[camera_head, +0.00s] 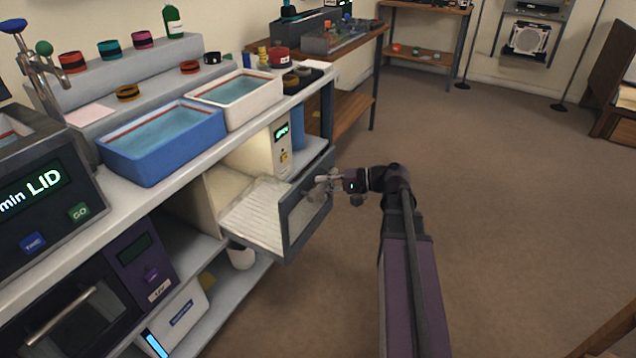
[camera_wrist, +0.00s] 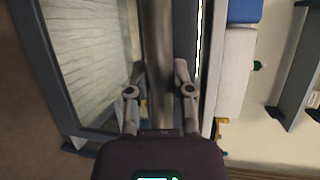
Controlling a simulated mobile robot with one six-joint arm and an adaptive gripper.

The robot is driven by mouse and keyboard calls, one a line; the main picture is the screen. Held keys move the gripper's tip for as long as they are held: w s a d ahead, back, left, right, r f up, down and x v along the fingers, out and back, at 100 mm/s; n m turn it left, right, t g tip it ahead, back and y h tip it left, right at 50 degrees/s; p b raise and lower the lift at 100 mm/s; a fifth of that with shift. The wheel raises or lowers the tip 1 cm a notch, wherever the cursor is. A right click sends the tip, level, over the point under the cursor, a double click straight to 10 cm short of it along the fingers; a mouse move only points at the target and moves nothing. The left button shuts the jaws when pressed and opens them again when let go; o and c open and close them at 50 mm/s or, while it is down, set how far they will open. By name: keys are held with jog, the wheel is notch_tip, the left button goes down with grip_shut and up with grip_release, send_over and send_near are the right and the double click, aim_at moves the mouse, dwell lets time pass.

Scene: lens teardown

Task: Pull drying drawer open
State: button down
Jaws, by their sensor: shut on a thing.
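The drying drawer (camera_head: 262,212) is pulled out from its cabinet (camera_head: 252,158) under the counter. It has a dark grey front and a pale ribbed floor, with nothing seen lying in it. My gripper (camera_head: 322,184) is at the outer side of the drawer front. In the wrist view the drawer's handle bar (camera_wrist: 158,60) runs between the two fingers of my gripper (camera_wrist: 160,85), which are shut on it. The drawer's pale inside (camera_wrist: 85,50) shows to the left of the bar.
Above the drawer, a blue tray (camera_head: 165,150) and a white tray (camera_head: 262,103) of liquid stand on the counter. A white container (camera_head: 240,255) sits on the shelf below. The brown floor (camera_head: 500,190) to the right is clear.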

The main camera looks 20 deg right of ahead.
jog(key=shift+w, duration=0.2)
jog(key=c, duration=0.6)
grip_release()
jog(key=shift+a, duration=0.1)
jog(key=shift+o, duration=0.6)
jog(key=shift+a, duration=0.1)
jog(key=shift+s, duration=0.1)
